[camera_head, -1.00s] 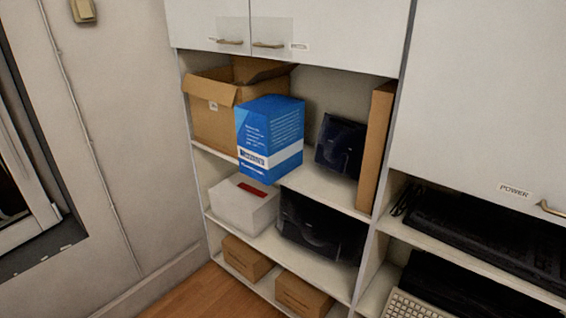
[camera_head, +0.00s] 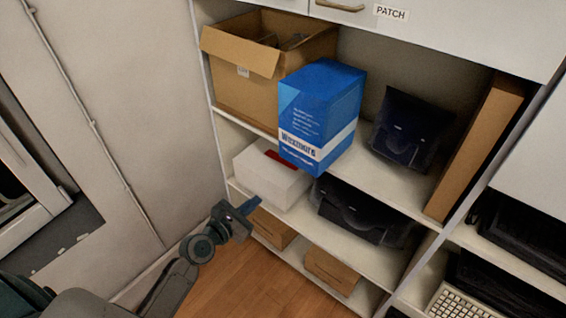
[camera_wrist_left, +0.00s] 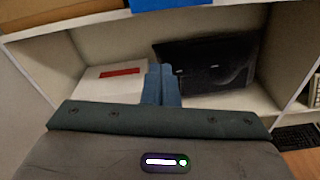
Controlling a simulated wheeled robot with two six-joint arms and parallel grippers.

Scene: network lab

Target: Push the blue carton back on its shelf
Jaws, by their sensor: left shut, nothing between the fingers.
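The blue carton (camera_head: 318,114) with a white band stands on the upper open shelf (camera_head: 385,190). Its lower front part sticks out past the shelf's front edge. In the left wrist view only a strip of the blue carton (camera_wrist_left: 170,4) shows at the top. My left gripper (camera_head: 253,203) is shut and empty, low and in front of the shelves, below and left of the carton and apart from it. Its closed fingers (camera_wrist_left: 161,84) point toward the lower shelf in the left wrist view. My right gripper is not in view.
An open brown box (camera_head: 240,85) stands left of the carton. A dark device (camera_head: 410,130) and a tall brown panel (camera_head: 476,150) stand to its right. Below are a white box (camera_head: 268,182) with a red label, a black device (camera_head: 360,212) and small brown boxes (camera_head: 332,268).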

